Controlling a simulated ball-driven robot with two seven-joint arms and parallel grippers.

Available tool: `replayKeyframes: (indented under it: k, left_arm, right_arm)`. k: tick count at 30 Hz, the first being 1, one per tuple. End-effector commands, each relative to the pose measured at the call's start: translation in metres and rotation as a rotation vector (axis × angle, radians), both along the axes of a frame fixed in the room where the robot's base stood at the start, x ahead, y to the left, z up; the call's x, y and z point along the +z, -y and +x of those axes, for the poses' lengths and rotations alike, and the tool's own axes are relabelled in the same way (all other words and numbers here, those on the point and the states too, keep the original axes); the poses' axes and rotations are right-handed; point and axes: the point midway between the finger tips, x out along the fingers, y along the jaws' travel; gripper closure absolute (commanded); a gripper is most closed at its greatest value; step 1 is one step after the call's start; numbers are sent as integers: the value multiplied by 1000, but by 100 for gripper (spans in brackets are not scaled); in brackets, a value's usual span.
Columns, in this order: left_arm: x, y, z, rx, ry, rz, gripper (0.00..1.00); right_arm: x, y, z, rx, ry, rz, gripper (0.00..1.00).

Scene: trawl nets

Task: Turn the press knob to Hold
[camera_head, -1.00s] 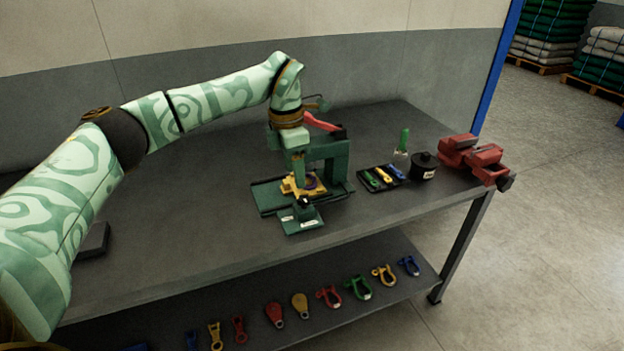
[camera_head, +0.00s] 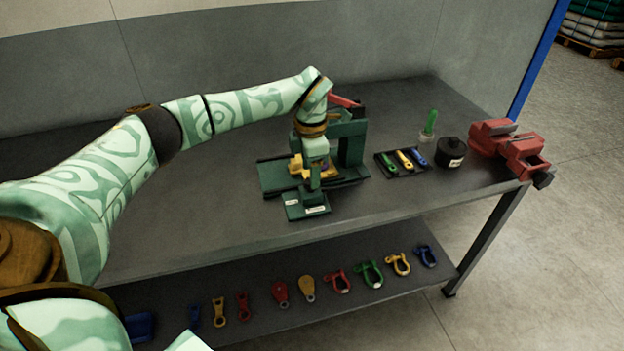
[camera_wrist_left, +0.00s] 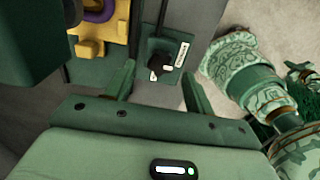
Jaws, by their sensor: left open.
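The green press (camera_head: 352,148) stands on the workbench, with a red lever at its top and a yellow fixture (camera_head: 297,167) on its bed. A small green control plate with white labels (camera_head: 294,210) sits at its front. In the left wrist view, a black knob (camera_wrist_left: 160,63) stands on this plate; a white label lies beside it, too small to read. My left gripper (camera_head: 315,182) points down over the plate and hides the knob in the head view. Its two fingers (camera_wrist_left: 158,88) are open and apart, with the knob showing between and beyond them. I cannot tell whether they touch it. My right gripper is not seen.
Coloured shackles (camera_head: 370,273) lie on the lower shelf. The bench left of the press is clear.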

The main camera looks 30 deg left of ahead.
Motion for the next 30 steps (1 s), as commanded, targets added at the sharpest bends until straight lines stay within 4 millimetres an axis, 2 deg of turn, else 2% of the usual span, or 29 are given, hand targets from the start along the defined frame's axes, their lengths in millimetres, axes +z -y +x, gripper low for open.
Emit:
replayKeyframes:
  k: [1,6,15,16,18,21,30]
  left_arm:
    - [-10,0,0,0,-3,-1,47]
    - [-25,0,0,-1,0,0,47]
    - [-27,0,0,0,1,0,47]
    - [-27,0,0,0,1,0,49]
    - [-27,0,0,0,1,0,69]
    - [-27,0,0,0,1,0,91]
    - [-25,0,0,-22,1,1,91]
  right_arm:
    - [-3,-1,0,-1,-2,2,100]
    - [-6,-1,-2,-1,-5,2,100]
    - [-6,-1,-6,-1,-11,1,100]
    - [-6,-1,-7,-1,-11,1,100]
    - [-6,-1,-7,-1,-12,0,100]
    - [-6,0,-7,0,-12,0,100]
    - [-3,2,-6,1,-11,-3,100]
